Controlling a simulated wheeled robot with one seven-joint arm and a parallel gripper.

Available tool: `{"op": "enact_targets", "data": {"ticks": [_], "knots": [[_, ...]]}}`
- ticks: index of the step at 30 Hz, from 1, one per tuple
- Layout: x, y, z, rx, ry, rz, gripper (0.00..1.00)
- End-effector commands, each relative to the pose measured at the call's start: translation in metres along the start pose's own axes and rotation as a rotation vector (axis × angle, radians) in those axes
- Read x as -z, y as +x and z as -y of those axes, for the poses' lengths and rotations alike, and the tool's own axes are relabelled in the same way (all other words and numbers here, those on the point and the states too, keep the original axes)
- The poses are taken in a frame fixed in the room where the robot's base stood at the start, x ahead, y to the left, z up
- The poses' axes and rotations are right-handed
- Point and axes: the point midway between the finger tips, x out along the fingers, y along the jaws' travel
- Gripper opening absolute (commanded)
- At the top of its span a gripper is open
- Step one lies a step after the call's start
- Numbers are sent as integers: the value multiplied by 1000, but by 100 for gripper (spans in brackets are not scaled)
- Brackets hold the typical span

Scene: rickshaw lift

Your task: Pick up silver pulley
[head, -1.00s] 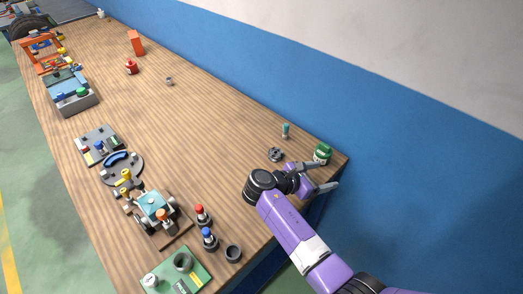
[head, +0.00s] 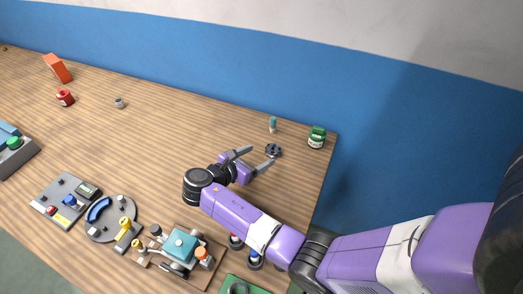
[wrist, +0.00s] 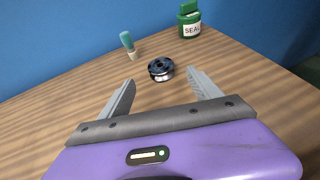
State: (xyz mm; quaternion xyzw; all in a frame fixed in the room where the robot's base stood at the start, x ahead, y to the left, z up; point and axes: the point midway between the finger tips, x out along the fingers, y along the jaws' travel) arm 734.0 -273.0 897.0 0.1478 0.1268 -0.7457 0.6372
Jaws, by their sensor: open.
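The silver pulley (head: 273,151) is a small, dark and silvery wheel-like piece lying on the wooden table near its right end. It also shows in the wrist view (wrist: 161,70), ahead of the fingers and roughly centred between them. My gripper (head: 260,157) is open and empty, its two fingers pointing toward the pulley. In the wrist view the fingers (wrist: 161,84) are spread on either side, with the pulley just beyond the tips. I cannot tell whether a finger touches it.
A green jar (head: 317,137) stands right of the pulley, near the table's right edge. A small teal-topped item (head: 272,125) stands behind it. A blue wall runs along the back. Several assemblies, such as a teal-topped cart (head: 180,245), stand at the front.

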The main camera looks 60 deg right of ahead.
Motion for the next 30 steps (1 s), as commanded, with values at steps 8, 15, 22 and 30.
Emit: {"op": "enact_targets", "data": {"ticks": [8, 15, 22, 30], "knots": [[-1, 28, 1, 4, 1, 0, 73], [-2, 60, 2, 5, 1, 0, 73], [0, 76, 1, 1, 0, 0, 73], [0, 76, 1, 1, 0, 0, 58]]}}
